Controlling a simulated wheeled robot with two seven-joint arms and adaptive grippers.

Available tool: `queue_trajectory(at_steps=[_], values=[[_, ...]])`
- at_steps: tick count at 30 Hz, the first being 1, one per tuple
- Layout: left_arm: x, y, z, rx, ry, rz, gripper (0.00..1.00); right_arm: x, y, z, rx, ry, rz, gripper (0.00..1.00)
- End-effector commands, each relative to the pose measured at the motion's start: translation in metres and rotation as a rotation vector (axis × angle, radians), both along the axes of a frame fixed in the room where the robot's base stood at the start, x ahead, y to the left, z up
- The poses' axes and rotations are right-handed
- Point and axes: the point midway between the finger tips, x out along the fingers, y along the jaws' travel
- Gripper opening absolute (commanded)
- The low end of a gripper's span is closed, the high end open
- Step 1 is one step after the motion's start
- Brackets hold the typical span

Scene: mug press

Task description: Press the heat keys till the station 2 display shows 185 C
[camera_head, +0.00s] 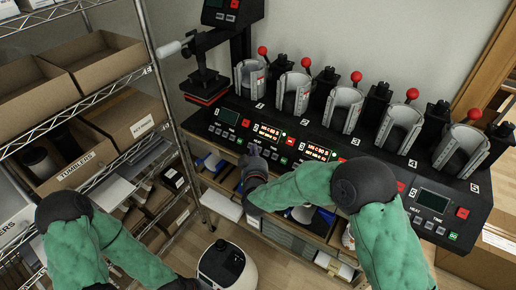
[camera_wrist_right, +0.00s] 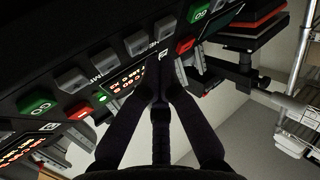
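The black mug press (camera_head: 345,150) has a row of station panels along its front. The second panel from the left has a lit display (camera_head: 268,132), whose digits I cannot read surely. It also shows upside down in the right wrist view (camera_wrist_right: 124,82), partly covered by a finger. Grey keys (camera_wrist_right: 104,61) line its panel, close to the fingertips. My right gripper (camera_head: 254,150) is at the front of this panel; in the wrist view its fingers (camera_wrist_right: 160,88) meet at the tips, shut and empty. Contact with a key is unclear. Of my left gripper, only a dark part (camera_head: 182,284) shows at the bottom edge.
Another lit display (camera_head: 316,151) is to the right. Several metal mug holders (camera_head: 343,110) with red-knobbed levers stand behind the panels. A wire shelf with boxes (camera_head: 92,65) is at the left. A round white machine (camera_head: 228,266) stands below, near the left arm.

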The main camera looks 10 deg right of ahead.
Motion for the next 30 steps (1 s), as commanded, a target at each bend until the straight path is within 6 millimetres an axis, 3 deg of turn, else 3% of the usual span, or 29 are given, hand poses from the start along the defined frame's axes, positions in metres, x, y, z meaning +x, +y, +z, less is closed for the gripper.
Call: queue_trajectory(at_steps=[11,30], values=[[0.000,0.000,0.002,0.000,0.000,0.000,0.00,-0.001,0.001,0.001,-0.001,0.000,0.001,0.00],[0.000,0.000,0.033,0.000,0.000,0.000,0.00,-0.026,0.026,0.035,-0.001,-0.001,0.000,0.00]])
